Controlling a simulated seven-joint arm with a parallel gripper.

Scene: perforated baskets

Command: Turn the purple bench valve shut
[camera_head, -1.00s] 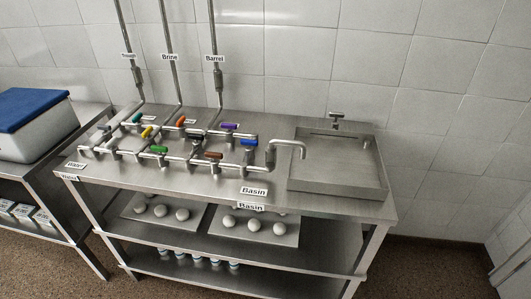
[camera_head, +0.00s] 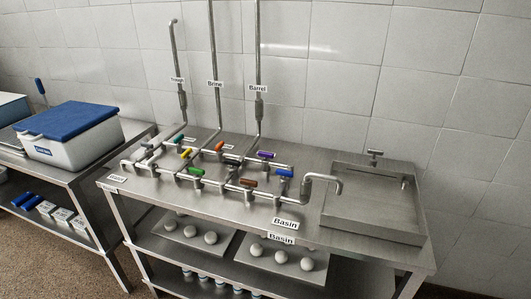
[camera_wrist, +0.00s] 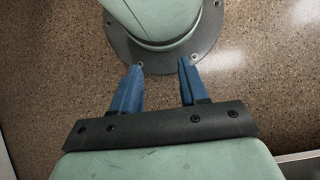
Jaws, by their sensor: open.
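The purple bench valve (camera_head: 266,155) is a small purple handle on the steel pipework, at the back right of the valve group on the bench. It stands near the foot of the Barrel pipe (camera_head: 259,100). Its handle looks roughly in line with the pipe, but it is small and I cannot be sure. My gripper (camera_wrist: 158,68) shows only in the wrist view, with two blue fingers apart and nothing between them. It points down over the speckled floor and my own base, away from the bench.
Other handles crowd the pipes: blue (camera_head: 284,173), brown (camera_head: 249,183), green (camera_head: 196,171), orange (camera_head: 219,146) and yellow (camera_head: 186,153). A curved spout reaches toward the steel basin (camera_head: 372,228) at right. A blue-lidded box (camera_head: 72,130) stands on the left table.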

